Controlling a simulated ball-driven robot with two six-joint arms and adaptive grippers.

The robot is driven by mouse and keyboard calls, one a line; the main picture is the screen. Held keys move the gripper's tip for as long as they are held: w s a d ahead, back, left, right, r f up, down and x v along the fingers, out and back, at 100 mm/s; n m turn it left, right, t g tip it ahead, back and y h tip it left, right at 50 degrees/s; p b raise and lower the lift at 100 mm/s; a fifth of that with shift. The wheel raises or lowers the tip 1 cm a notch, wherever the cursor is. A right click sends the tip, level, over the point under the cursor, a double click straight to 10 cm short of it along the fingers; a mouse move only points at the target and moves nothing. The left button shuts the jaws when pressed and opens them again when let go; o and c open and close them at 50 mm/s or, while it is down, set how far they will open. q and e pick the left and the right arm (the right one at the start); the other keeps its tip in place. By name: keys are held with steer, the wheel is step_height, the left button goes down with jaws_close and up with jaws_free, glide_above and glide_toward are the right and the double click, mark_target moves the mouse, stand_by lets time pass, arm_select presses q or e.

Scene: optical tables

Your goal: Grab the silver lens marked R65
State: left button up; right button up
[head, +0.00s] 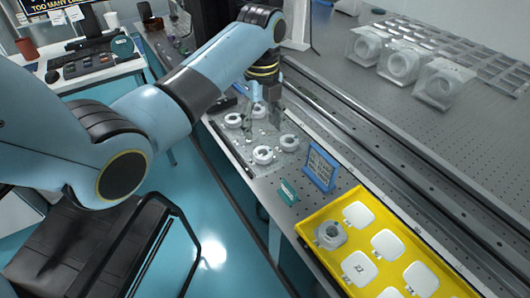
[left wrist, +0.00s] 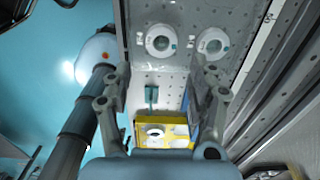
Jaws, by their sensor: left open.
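Several silver ring-shaped lenses, among them one at the front (head: 263,155) and one at the right (head: 290,142), sit on a clear plate (head: 270,170) on the optical table. Their markings are too small to read, so I cannot tell which is R65. My left gripper (head: 262,118) points down over the plate, partly in front of it, open and empty. In the left wrist view its spread fingers (left wrist: 160,78) frame the table, with two lenses, a left one (left wrist: 160,42) and a right one (left wrist: 212,45), beyond them. My right gripper is not in view.
A yellow tray (head: 305,236) with white square pieces and a round grey mount (head: 330,235) lies at the front. A blue-framed sign (head: 320,168) and a small teal object (head: 288,191) stand between. Rails (head: 370,150) run alongside. Large white mounts (head: 403,62) stand at the back right.

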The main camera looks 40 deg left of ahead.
mark_target(263, 152)
arm_select(q)
step_height(263, 152, down, 9)
steer(key=shift+w+r+b, duration=0.1)
steer(key=shift+r+b, duration=0.05)
steer(key=shift+b, duration=0.15)
steer(key=shift+c, duration=0.3)
steer(key=c, duration=0.9)
steer(key=shift+o, duration=0.2)
steer(key=shift+r, duration=0.1)
